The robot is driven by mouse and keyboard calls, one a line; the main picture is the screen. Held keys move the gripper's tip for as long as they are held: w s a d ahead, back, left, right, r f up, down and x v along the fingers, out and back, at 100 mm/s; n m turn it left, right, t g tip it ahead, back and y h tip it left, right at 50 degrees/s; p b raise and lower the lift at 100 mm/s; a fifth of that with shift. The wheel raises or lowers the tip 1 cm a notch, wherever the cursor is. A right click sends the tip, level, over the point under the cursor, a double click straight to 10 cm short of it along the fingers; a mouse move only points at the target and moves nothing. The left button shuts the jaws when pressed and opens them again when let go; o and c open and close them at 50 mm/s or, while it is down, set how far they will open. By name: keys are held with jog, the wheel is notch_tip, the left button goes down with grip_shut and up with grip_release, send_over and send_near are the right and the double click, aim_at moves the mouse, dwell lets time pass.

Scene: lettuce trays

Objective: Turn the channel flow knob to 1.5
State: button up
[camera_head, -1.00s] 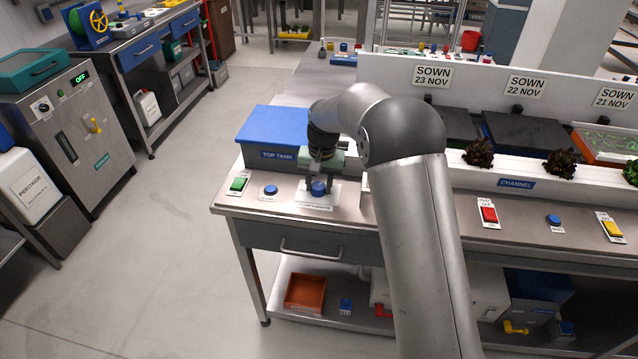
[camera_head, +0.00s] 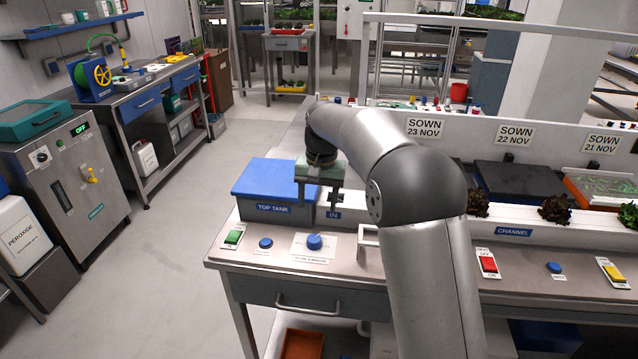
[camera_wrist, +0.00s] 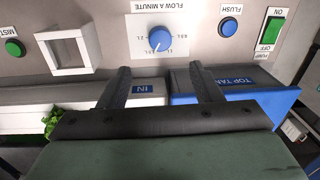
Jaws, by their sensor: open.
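The blue round flow knob (camera_head: 314,242) sits on a white plate (camera_head: 300,250) on the steel bench top, in front of the top tank. In the wrist view the knob (camera_wrist: 160,39) shows upside down under the words "FLOW A MINUTE". Its pale pointer mark points down and a little left there, seemingly toward the 1.5 L mark; the print is small. My gripper (camera_head: 318,206) is open and empty, raised above and behind the knob. In the wrist view my gripper's fingers (camera_wrist: 159,68) are spread apart, with the knob beyond their tips and clear of them.
The blue-lidded top tank (camera_head: 275,185) stands behind left. A blue flush button (camera_head: 265,243) and green pump switch (camera_head: 233,237) lie left of the knob. A pale square frame (camera_head: 368,238) stands close on the right. The red switch (camera_head: 487,262) is farther right.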

jog(key=shift+d+r, duration=0.15)
jog(key=shift+r, duration=2.5)
jog(key=s+d+f, duration=0.1)
jog(key=s+d, duration=0.5)
jog(key=s, duration=0.4)
jog(key=s+d, duration=0.5)
jog(key=s, duration=0.4)
jog(key=s+d+f, duration=0.2)
jog(key=s+f, duration=0.2)
jog(key=s, duration=0.4)
jog(key=s+d+f+n, duration=0.1)
jog(key=s+d+f, duration=0.2)
jog(key=s, duration=0.6)
jog(key=shift+s+f+h, duration=0.2)
jog(key=shift+f+h, duration=0.1)
jog(key=shift+f, duration=0.2)
